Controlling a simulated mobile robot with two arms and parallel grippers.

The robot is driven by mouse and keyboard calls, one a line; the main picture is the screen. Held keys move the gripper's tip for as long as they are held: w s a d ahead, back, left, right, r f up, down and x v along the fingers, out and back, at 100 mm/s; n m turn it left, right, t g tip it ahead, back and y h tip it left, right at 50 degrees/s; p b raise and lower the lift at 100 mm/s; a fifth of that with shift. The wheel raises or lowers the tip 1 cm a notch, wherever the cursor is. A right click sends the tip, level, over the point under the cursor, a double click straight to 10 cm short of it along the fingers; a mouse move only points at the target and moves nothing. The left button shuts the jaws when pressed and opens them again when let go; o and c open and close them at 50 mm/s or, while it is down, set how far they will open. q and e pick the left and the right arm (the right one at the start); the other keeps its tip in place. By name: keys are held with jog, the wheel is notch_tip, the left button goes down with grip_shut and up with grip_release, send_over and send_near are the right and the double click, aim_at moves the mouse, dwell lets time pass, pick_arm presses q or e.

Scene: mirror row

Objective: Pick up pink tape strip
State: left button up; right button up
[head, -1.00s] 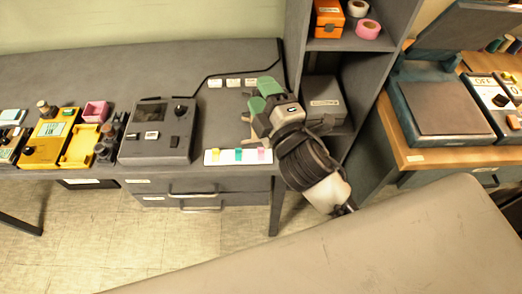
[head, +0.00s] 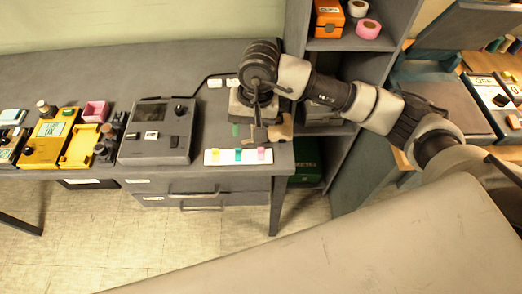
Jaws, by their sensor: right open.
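A small pink tape strip (head: 262,154) sits at the right end of a white card (head: 226,160) near the front edge of the grey desk. A yellow strip (head: 215,155) and a green strip (head: 238,155) are on the same card, to its left. My right gripper (head: 260,132) is open and points down over the desk, just behind the pink strip in the picture. It appears empty and apart from the strip; its exact height is hard to tell. My wrist hides part of the desk behind it. My left gripper is not in view.
A grey device with a screen (head: 157,132) stands left of the card. A yellow box (head: 44,140) and a pink tray (head: 95,111) are farther left. A shelf unit at right holds a pink tape roll (head: 367,28) and an orange box (head: 327,18). A beige surface (head: 340,255) fills the foreground.

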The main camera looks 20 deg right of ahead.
jog(key=w+d+h, duration=0.1)
jog(key=d+h, duration=0.1)
jog(key=d, duration=0.1)
send_over(261, 148)
notch_tip(261, 148, down, 5)
jog(key=shift+w+r+p, duration=0.15)
jog(key=shift+p, duration=0.25)
jog(key=f, duration=0.2)
jog(key=f+p, duration=0.1)
jog(key=f, duration=0.1)
jog(key=shift+s+f+p, duration=0.2)
jog(key=shift+f+p, duration=0.1)
jog(key=shift+f, duration=0.55)
grip_shut()
